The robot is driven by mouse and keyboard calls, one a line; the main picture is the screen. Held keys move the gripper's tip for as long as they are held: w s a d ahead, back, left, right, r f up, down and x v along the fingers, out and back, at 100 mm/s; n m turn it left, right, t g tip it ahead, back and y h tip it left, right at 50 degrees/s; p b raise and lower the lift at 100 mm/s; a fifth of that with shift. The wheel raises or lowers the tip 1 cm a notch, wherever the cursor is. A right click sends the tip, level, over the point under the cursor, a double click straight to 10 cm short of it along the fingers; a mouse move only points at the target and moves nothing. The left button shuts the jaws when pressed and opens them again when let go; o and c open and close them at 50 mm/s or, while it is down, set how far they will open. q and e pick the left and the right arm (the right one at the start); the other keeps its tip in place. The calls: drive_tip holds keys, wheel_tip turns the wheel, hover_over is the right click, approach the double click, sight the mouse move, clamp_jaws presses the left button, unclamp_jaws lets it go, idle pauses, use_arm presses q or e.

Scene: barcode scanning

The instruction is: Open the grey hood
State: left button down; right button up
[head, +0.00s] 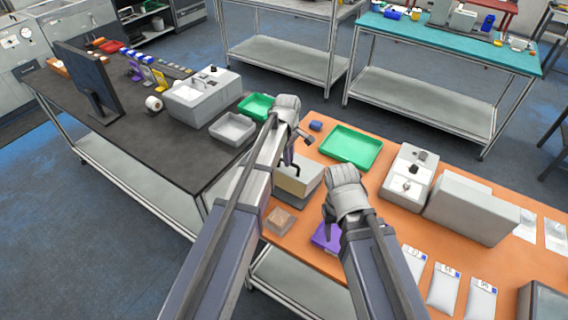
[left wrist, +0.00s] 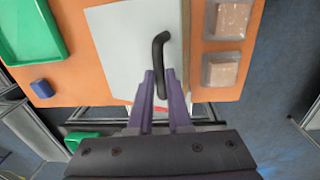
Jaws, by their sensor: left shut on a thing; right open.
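The grey hood (head: 312,174) is on a box on the orange table, partly hidden behind my left arm in the head view. In the left wrist view the hood (left wrist: 115,45) is a flat pale grey panel with a bent black handle (left wrist: 160,42). My left gripper (left wrist: 158,76) is shut on the handle's lower part, with one finger on each side. In the head view my left gripper (head: 291,160) is at the hood, partly covered by the arm. My right gripper (head: 329,217) is open and empty, low over a purple tray (head: 325,240) to the right of the hood.
Clear boxes with brown contents (head: 280,221) (left wrist: 222,70) lie beside the hood. A green tray (head: 352,146) and small blue block (head: 316,126) lie behind it. The dark table (head: 130,150) adjoins at left.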

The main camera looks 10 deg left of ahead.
use_arm(q)
drive_tip(key=w+d, duration=0.3)
drive_tip(key=w, duration=0.6)
drive_tip(key=w+d, duration=0.4)
drive_tip(key=w, duration=0.5)
drive_tip(key=shift+r, duration=0.3)
use_arm(e)
drive_tip(key=shift+r, duration=0.3)
use_arm(q)
drive_tip(key=shift+w+d, duration=0.1)
drive_tip(key=shift+d, duration=0.05)
use_arm(e)
drive_tip(key=shift+w, duration=0.1)
use_arm(q)
drive_tip(key=c, duration=0.8)
unclamp_jaws()
drive_tip(key=shift+c, duration=0.2)
drive_tip(key=shift+r, duration=0.1)
use_arm(e)
drive_tip(key=shift+r, duration=0.1)
use_arm(q)
wheel_tip(320, 180, up, 8)
drive_tip(key=p, duration=0.7)
drive_tip(key=shift+s+f+p, duration=0.2)
drive_tip(key=shift+s+p, duration=0.15)
drive_tip(key=shift+p, duration=0.05)
use_arm(e)
wheel_tip(320, 180, up, 8)
drive_tip(key=shift+f, duration=0.2)
